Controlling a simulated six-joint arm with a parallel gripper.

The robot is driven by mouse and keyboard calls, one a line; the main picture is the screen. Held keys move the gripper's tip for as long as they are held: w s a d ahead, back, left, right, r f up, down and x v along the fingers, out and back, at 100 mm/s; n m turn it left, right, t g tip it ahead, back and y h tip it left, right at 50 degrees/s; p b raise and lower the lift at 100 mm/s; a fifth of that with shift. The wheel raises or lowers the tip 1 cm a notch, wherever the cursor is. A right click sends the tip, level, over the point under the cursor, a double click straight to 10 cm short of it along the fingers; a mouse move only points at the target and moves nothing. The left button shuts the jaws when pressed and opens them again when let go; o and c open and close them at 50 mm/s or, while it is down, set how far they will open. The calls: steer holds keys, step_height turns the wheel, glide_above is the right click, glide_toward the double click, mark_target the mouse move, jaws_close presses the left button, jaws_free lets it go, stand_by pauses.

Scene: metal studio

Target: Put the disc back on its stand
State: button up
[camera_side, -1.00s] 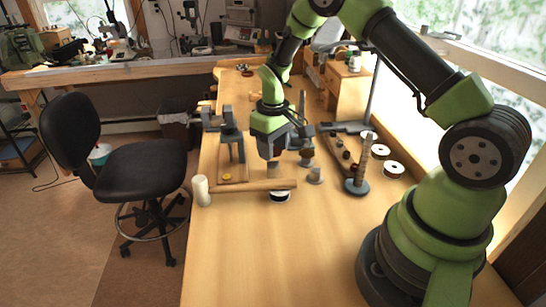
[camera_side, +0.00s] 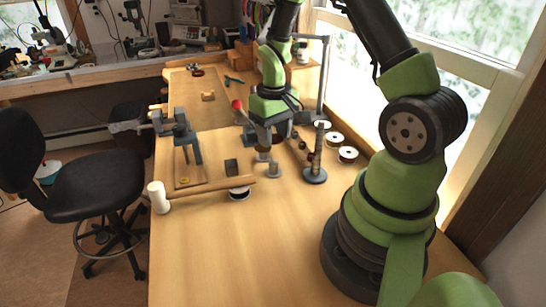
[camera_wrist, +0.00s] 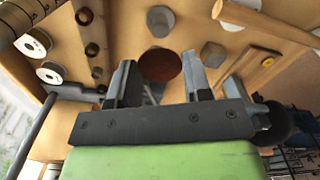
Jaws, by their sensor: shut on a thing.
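The reddish-brown disc (camera_wrist: 160,66) sits between the fingers of my gripper (camera_wrist: 158,82) in the wrist view, its round face toward the camera. My gripper is shut on it. In the side view my gripper (camera_side: 263,144) points down, close above a short grey post (camera_side: 262,156). The disc is hard to make out there. A second short grey post (camera_side: 273,169) stands a little nearer the camera; its round top shows in the wrist view (camera_wrist: 160,20). I cannot tell which post is the disc's stand, or whether the disc touches one.
A dark block (camera_side: 231,165) and a wooden rod (camera_side: 215,189) lie to the left. A ringed upright post (camera_side: 317,155) and white spools (camera_side: 347,154) stand right. A clamp-like tool (camera_side: 178,130) is farther left. The front of the table (camera_side: 220,255) is clear.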

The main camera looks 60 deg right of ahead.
mark_target(274, 163)
steer(key=shift+f, duration=3.2)
steer(key=shift+f, duration=0.1)
steer(key=o, duration=0.9)
step_height(274, 163, up, 12)
steer(key=shift+r, duration=0.15)
steer(key=s+a+r+t, duration=0.35)
steer(key=a+r, duration=0.55)
steer(key=r, duration=0.3)
steer(key=s+a+r+t+y, duration=0.2)
steer(key=s+a+r+t, duration=0.1)
steer(key=s+a, duration=0.3)
steer(key=shift+s+a+r+n+t, duration=0.35)
steer(key=shift+s+r, duration=0.25)
steer(key=shift+s, duration=0.35)
